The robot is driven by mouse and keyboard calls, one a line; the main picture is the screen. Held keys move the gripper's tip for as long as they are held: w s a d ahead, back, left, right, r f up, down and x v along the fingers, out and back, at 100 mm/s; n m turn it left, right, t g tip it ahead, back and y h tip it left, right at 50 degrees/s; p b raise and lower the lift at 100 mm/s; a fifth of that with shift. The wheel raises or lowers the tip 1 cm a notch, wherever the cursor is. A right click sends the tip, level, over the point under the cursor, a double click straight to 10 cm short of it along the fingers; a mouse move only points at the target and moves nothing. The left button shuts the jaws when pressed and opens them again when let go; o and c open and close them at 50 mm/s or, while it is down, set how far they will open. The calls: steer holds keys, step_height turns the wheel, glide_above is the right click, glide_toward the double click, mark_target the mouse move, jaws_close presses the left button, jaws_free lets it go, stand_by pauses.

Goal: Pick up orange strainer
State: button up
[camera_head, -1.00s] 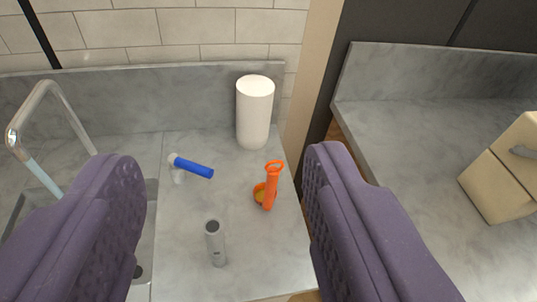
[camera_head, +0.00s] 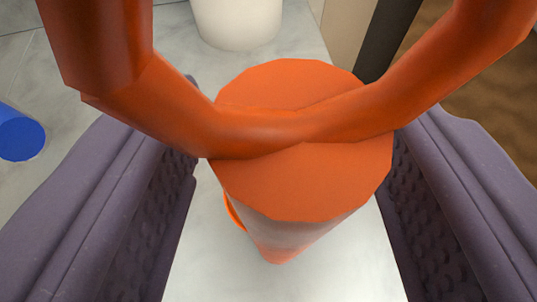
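The orange strainer (camera_head: 305,190) fills the middle of the view, seen from above and very close. Its round top faces me, and its looped handle (camera_head: 270,130) spreads up toward both upper corners. Its body narrows downward toward the counter. My gripper (camera_head: 293,175) is open, with one purple finger on each side of the strainer. A strip of counter shows between the left finger and the strainer's body. The right finger is very near its right edge; I cannot tell if it touches. The strainer's lower part is mostly hidden under its top.
A white cylinder (camera_head: 238,22) stands on the counter behind the strainer. The end of a blue object (camera_head: 18,135) shows at the left edge. The pale marble counter (camera_head: 270,285) is clear in front. The counter ends at the right, with brown floor beyond.

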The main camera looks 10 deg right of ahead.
steer(key=shift+w+d+f, duration=0.15)
steer(key=shift+w+f, duration=0.15)
steer(key=shift+w, duration=0.3)
steer(key=shift+s, duration=0.1)
steer(key=c, duration=0.3)
steer(key=shift+f, duration=0.1)
steer(key=c, duration=0.7)
jaws_close()
